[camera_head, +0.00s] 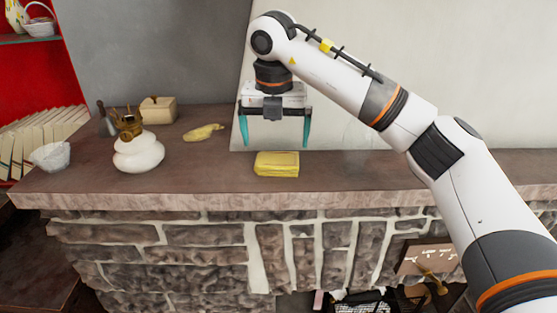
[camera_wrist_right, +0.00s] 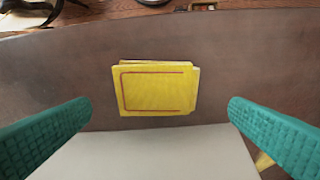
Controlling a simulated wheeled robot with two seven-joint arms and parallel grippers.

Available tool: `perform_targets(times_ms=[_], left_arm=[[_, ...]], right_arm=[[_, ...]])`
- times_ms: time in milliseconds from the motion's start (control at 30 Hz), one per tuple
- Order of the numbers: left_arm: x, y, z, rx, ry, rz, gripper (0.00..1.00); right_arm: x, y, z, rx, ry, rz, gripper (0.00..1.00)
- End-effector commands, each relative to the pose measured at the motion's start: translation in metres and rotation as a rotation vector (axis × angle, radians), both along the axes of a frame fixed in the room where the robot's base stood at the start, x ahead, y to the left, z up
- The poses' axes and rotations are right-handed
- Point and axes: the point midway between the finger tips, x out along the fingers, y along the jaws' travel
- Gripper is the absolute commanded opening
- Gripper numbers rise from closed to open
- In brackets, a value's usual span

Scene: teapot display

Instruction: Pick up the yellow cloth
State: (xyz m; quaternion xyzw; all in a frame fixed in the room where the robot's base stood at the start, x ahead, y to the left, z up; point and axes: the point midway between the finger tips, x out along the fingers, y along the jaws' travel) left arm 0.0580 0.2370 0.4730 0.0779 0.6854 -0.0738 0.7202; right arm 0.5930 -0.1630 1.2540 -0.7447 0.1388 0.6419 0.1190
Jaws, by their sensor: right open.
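The folded yellow cloth (camera_head: 277,165) lies flat on the brown counter near its front edge. In the right wrist view the cloth (camera_wrist_right: 155,88) shows a red stitched line and sits ahead of and between the two green fingers. My right gripper (camera_head: 274,132) is open and empty, pointing down above the counter. It is apart from the cloth and a little above and behind it in the head view. My left gripper is not in view.
The counter (camera_head: 360,170) is clear to the right of the cloth. A white pot (camera_head: 138,153), a yellow crumpled item (camera_head: 203,132), a beige box (camera_head: 158,110) and a glass bowl (camera_head: 51,155) stand to the left. A pale wall rises behind.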

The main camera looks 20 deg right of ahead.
Motion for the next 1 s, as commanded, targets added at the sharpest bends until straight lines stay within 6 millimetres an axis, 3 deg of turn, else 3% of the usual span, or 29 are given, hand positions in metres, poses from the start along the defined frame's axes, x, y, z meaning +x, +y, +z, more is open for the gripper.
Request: perform_targets(times_ms=[267,433,700,1000], left_arm=[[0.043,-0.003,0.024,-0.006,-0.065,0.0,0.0],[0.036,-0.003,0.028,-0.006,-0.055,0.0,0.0],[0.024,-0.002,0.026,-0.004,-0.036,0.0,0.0],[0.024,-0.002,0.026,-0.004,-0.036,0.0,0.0]], right_arm=[[0.0,-0.008,-0.029,0.0,0.004,0.0,1.0],[0.003,-0.008,-0.05,0.0,0.001,0.001,1.0],[0.003,-0.008,-0.054,0.001,0.0,0.002,1.0],[0.004,-0.008,-0.054,0.001,0.0,0.002,0.55]])
